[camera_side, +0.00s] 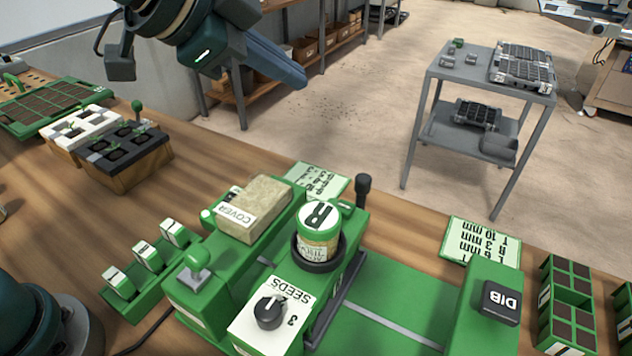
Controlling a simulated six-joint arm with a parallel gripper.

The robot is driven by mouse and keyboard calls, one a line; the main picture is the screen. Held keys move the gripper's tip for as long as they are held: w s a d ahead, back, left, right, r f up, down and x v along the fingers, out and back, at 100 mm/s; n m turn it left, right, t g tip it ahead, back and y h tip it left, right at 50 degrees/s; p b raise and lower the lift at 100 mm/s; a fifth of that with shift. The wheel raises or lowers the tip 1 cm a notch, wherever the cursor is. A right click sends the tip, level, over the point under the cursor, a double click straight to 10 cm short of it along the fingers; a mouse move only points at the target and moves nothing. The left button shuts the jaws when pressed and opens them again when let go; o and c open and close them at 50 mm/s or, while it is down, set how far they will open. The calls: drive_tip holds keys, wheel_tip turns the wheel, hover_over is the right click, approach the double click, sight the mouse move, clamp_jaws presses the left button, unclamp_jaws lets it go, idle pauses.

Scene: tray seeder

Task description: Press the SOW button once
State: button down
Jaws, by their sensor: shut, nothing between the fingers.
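My gripper (298,78) is at the top of the view, above and behind the bench, with its blue-grey fingers shut and nothing between them. It is well apart from the green seeder (190,305) on the wooden bench. No button with a readable SOW label shows. A green mushroom-shaped knob (197,260) stands on the seeder's left part. A dark button marked DIB (501,302) sits on the green block at the right. A dial marked SEEDS (269,311) is at the front.
A seed jar marked R (319,232) stands in a black ring beside a block labelled COVER (250,207). A black-topped lever (363,190) rises behind. Several small white-topped pieces (147,256) sit left. A grey cart (430,165) stands beyond the bench. Space around my gripper is clear.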

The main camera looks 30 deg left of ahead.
drive_tip(key=m+g+h, duration=0.1)
drive_tip(key=m, duration=0.1)
hover_over(344, 209)
drive_tip(key=a, duration=0.1)
wheel_tip(344, 209, down, 4)
drive_tip(key=shift+s, duration=0.2)
drive_tip(key=shift+f, duration=4.4)
drive_tip(key=shift+f, duration=0.4)
